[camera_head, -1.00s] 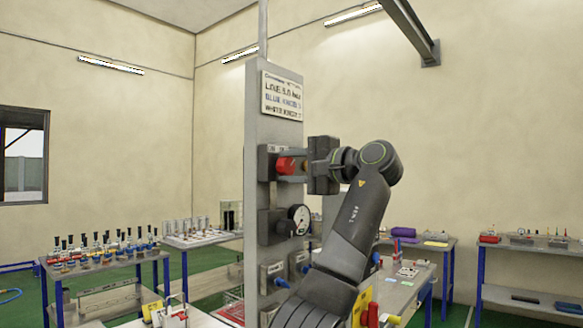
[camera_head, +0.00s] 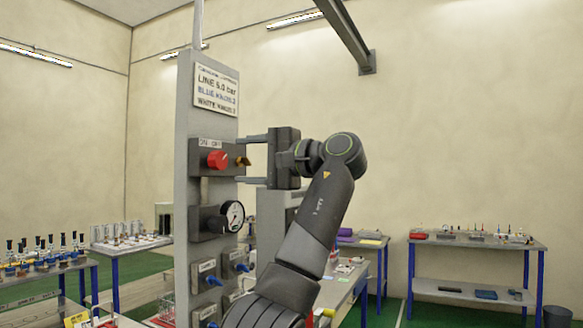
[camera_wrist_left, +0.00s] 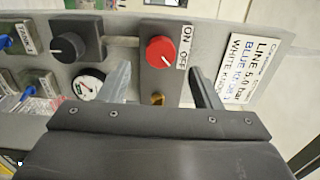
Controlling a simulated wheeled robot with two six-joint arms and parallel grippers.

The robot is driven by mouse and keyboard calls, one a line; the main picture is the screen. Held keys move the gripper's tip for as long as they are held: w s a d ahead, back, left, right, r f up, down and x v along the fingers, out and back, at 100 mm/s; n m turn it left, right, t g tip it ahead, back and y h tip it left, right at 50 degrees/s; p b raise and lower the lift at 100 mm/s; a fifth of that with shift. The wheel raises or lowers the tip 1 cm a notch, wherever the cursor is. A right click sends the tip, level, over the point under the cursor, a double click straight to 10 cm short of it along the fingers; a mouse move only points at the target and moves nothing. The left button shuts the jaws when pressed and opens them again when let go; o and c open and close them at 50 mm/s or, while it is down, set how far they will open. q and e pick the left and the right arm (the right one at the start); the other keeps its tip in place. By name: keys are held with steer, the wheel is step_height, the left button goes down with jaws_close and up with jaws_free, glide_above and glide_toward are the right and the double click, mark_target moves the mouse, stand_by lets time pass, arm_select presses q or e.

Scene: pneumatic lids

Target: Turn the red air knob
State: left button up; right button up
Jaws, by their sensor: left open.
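The red air knob (camera_head: 217,160) sits on a dark block on the grey upright panel, under an ON/OFF label. It also shows in the wrist view (camera_wrist_left: 160,52), uncovered. My left gripper (camera_head: 246,159) is open and empty to the right of the knob, its two fingers level and pointing left at the panel. In the wrist view the fingers (camera_wrist_left: 160,85) stand apart on either side of the knob's block, and the knob lies between their lines. No finger appears to touch the knob. A brass fitting (camera_head: 242,161) sticks out of the block's side. My right gripper is not in view.
Below the knob are a black knob with a pressure gauge (camera_head: 232,215) and several blue knobs. A sign (camera_head: 216,90) tops the panel. A bench with bottles (camera_head: 45,262) is at left, another bench (camera_head: 478,240) at right. Open space lies right of my arm.

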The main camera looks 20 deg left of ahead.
arm_select(q)
steer(key=d+b, duration=0.1)
steer(key=d, duration=1)
steer(key=shift+s, duration=0.45)
steer(key=shift+d, duration=0.1)
